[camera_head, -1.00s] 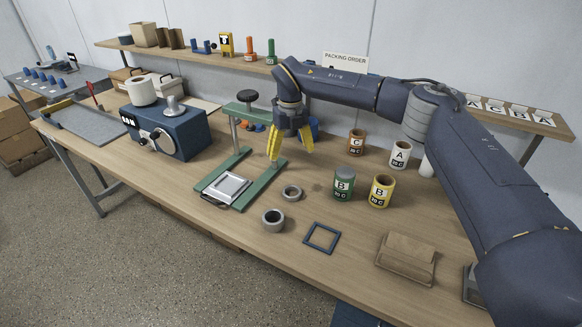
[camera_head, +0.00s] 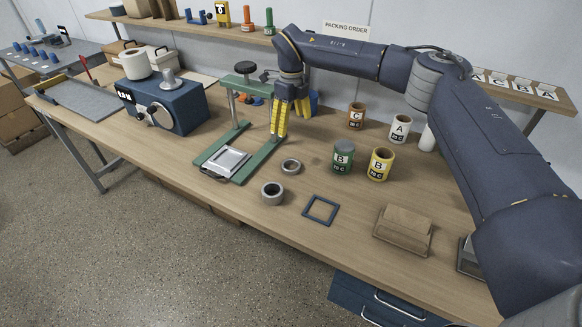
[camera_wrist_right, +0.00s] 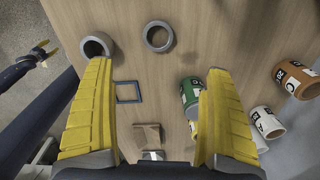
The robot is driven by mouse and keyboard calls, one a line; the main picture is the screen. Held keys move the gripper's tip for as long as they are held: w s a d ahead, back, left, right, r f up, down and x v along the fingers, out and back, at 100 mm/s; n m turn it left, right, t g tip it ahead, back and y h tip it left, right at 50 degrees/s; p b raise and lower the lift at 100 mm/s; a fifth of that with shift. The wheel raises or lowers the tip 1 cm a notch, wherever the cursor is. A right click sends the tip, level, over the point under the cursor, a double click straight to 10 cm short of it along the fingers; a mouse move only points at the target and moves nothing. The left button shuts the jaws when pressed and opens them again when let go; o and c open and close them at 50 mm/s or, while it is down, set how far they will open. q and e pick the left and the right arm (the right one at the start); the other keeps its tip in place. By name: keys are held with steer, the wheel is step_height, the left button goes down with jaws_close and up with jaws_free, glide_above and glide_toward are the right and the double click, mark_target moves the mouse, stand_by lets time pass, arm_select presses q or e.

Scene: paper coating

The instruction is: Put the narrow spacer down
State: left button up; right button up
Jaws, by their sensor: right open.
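Two grey rings lie on the wooden table. The lower, flatter ring (camera_head: 291,170) is farther back, and the taller ring (camera_head: 273,200) is nearer the front. The flatter one looks like the narrow spacer, though no label shows. They also show in the right wrist view as the flatter ring (camera_wrist_right: 165,47) and the taller ring (camera_wrist_right: 104,40). My right gripper (camera_head: 279,133) is open above the table, behind the rings, beside the green press frame. Its fingers (camera_wrist_right: 150,85) hold nothing. My left gripper (camera_wrist_right: 42,54) shows small at the left of the right wrist view, its fingers apart.
A blue square frame (camera_head: 334,212) lies right of the rings. A green can (camera_head: 343,164), yellow can (camera_head: 381,167), white can (camera_head: 401,131) and brown can (camera_head: 356,119) stand behind it. A green press frame (camera_head: 263,157) and blue machine (camera_head: 180,113) stand left.

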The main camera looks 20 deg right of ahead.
steer(key=n, duration=0.1)
glide_above(290, 168)
steer(key=f, duration=1.1)
steer(key=shift+d+f, duration=0.25)
steer(key=shift+f, duration=0.05)
steer(key=shift+s+a+f, duration=0.1)
steer(key=shift+f, duration=1.35)
steer(key=shift+s+a+f, duration=0.1)
steer(key=shift+f, duration=1.35)
steer(key=c, duration=1.3)
steer(key=shift+c, duration=0.2)
steer(key=shift+r, duration=0.15)
